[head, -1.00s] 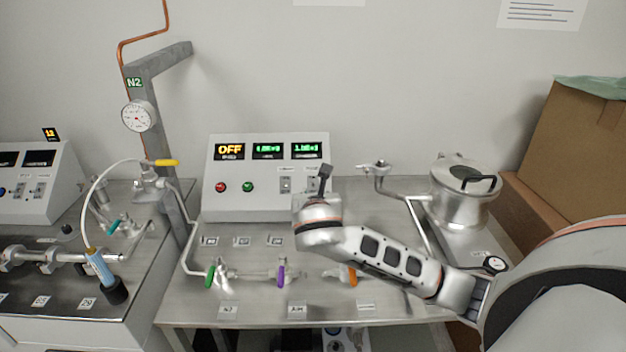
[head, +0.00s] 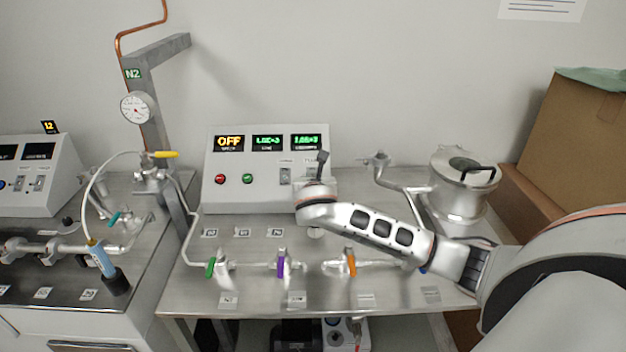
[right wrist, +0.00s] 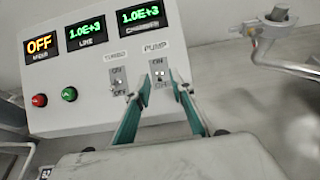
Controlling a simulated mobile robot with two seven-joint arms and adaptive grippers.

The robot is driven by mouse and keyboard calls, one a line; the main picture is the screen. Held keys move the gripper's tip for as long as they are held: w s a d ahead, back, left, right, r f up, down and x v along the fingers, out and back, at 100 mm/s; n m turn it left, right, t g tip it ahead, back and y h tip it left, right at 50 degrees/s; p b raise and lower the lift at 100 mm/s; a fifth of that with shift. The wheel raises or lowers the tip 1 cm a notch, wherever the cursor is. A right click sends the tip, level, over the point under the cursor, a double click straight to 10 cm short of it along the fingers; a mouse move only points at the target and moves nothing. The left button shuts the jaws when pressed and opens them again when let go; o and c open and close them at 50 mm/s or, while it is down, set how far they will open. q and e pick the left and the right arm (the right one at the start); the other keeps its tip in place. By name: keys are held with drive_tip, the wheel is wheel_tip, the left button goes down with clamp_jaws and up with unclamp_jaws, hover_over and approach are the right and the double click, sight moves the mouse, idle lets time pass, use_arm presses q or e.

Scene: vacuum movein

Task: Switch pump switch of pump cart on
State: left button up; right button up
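The pump cart's sloped control panel (head: 265,195) stands at the back of the steel cart top. Its first display (right wrist: 40,45) reads OFF; the other two read 1.0E+3 in the right wrist view. The pump switch (right wrist: 160,78) sits below the PUMP label, with the turbo switch (right wrist: 118,82) to its left. My right gripper (right wrist: 163,84) is open, its two teal fingers on either side of the pump switch plate; contact cannot be told. In the head view my right gripper (head: 321,160) is at the panel's right side and hides the pump switch. My left gripper is not in view.
Green, purple (head: 281,262) and orange (head: 351,262) valve handles line the cart's front pipe. A metal chamber (head: 462,190) stands right of the panel. A cardboard box (head: 575,145) is at far right. A second cart with its own panel (head: 35,180) stands left.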

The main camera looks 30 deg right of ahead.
clamp_jaws()
drive_tip(key=shift+r, duration=0.15)
drive_tip(key=g+y, duration=0.1)
drive_tip(key=w+r+g+y, duration=0.1)
drive_tip(key=g, duration=0.1)
drive_tip(key=shift+d+r, duration=0.2)
drive_tip(key=g, duration=0.1)
drive_tip(key=w+r+g+y, duration=0.1)
drive_tip(key=g, duration=0.1)
drive_tip(key=shift+d+y, duration=0.3)
drive_tip(key=shift+d, duration=0.1)
drive_tip(key=shift+w+d+r+g+y, duration=0.15)
drive_tip(key=shift+w+g+y, duration=0.15)
drive_tip(key=shift+g, duration=0.3)
drive_tip(key=shift+w+d+r+g+y, duration=0.15)
drive_tip(key=shift+g+y, duration=0.25)
drive_tip(key=shift+g, duration=0.2)
drive_tip(key=shift+f, duration=0.1)
